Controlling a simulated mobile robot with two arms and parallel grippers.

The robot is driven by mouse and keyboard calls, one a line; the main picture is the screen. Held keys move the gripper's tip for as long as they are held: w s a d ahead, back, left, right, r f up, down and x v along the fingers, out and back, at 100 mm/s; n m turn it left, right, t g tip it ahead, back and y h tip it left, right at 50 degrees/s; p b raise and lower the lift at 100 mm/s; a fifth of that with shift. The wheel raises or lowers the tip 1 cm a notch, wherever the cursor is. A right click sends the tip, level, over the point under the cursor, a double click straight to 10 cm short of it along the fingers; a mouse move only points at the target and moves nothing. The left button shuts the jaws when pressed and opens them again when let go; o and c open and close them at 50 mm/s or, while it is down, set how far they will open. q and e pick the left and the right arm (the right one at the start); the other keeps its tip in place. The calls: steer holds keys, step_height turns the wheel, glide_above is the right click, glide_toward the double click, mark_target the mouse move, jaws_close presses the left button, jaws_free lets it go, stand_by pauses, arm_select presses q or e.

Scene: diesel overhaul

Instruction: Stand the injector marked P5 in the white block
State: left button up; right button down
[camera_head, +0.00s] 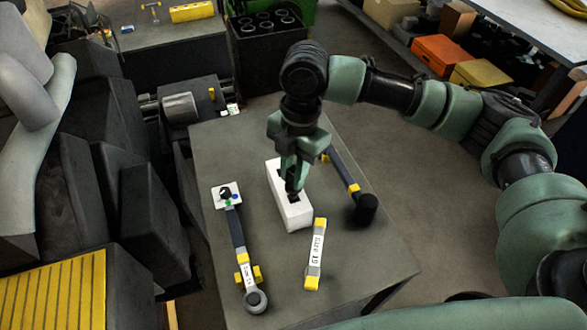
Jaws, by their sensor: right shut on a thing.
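The white block (296,218) lies on the grey table, its long side running away from me. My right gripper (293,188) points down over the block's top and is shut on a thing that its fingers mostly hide. Dark shows at the fingertips, against the block's top; I cannot tell whether it is the held thing or an opening, nor how deep the thing sits. No P5 marking is readable here. My left gripper is not in view.
On the table lie a yellow-ended bar with a white label (316,250), a long dark rod with a ring end (237,232) left of the block, and a dark rod with a black head (345,172) right of it.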

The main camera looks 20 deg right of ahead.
steer(key=shift+f+b, duration=0.4)
steer(key=shift+f, duration=1.5)
steer(key=c, duration=1.2)
jaws_free()
steer(key=r, duration=0.5)
steer(key=r+b, duration=0.1)
steer(key=r, duration=0.1)
steer(key=shift+w+d+r, duration=0.25)
steer(key=shift+d+r, duration=0.15)
steer(key=shift+s+f, duration=0.1)
